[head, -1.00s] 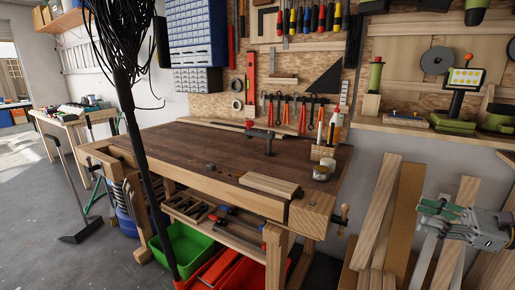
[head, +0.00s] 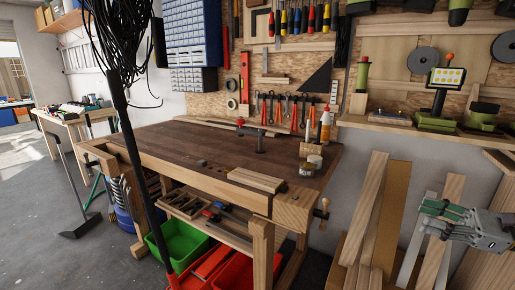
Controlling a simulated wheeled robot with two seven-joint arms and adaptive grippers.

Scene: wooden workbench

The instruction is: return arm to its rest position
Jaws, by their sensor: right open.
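My right gripper (head: 425,218) is at the lower right of the head view, with green-and-grey fingers pointing left. It is open and holds nothing. It shows in front of the leaning wooden boards, to the right of the workbench (head: 190,143) and apart from it. My left gripper is not in view.
Several boards (head: 364,205) lean against the wall between the bench and my right gripper. A wood block (head: 256,180), a small jar (head: 307,170) and a clamp (head: 260,141) are on the bench. A shelf (head: 425,131) runs above the boards. A dark pole (head: 135,160) stands at left.

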